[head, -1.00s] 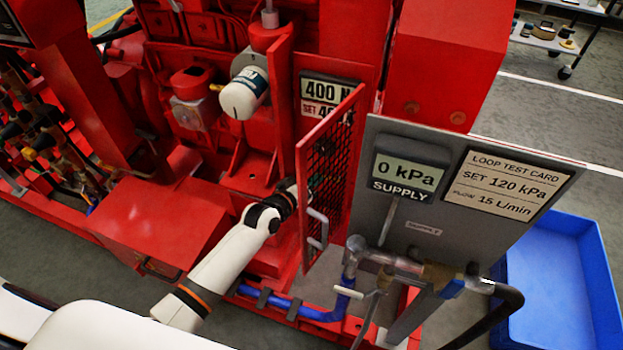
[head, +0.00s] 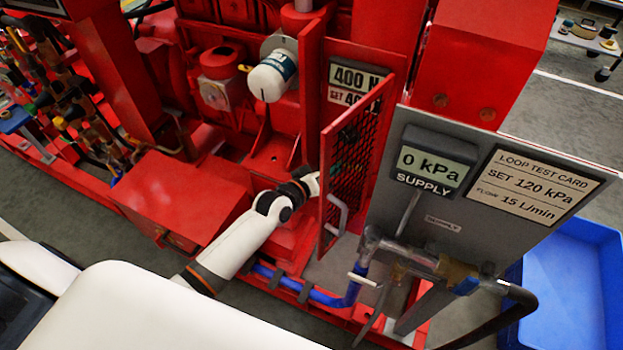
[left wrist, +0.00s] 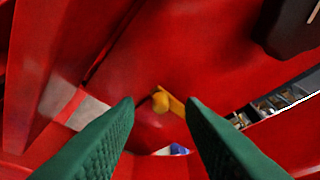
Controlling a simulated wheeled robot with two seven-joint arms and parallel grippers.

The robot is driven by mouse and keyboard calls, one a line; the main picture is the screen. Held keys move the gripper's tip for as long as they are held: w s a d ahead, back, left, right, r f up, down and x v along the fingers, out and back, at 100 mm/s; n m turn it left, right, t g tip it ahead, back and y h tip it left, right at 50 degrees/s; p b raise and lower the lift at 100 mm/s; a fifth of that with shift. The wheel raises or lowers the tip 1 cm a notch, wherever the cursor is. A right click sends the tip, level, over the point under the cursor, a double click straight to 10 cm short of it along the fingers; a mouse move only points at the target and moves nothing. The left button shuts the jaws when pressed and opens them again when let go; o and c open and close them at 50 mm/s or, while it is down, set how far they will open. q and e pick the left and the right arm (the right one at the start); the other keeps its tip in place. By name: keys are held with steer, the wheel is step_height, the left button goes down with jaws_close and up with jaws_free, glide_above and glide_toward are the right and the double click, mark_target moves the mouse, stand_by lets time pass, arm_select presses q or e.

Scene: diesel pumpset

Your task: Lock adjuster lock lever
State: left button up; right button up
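In the left wrist view, a small yellow-orange part with a rounded end (left wrist: 163,101) sits against red metal, just beyond my fingertips. It may be the adjuster lock lever, but I cannot tell for certain. My left gripper (left wrist: 160,106) is open, with its two green fingers apart on either side of this part and nothing clearly held. In the head view, my left arm reaches to the left edge of the red mesh door (head: 357,150), and the fingers are mostly hidden behind it. My right gripper is not in view.
The mesh door has a grey handle (head: 337,214) close to my left wrist. A grey supply panel (head: 440,220) reading 0 kPa stands to its right, with pipes and a black hose below. A red box (head: 180,195) lies left of my arm. A blue bin (head: 575,280) is at right.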

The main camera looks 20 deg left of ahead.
arm_select(q)
steer(key=p+v, duration=0.1)
steer(key=v, duration=0.8)
steer(key=shift+s, duration=0.35)
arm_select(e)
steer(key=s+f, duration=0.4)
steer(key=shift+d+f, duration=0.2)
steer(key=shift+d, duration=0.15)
arm_select(q)
steer(key=shift+a+r, duration=0.1)
steer(key=shift+r, duration=0.05)
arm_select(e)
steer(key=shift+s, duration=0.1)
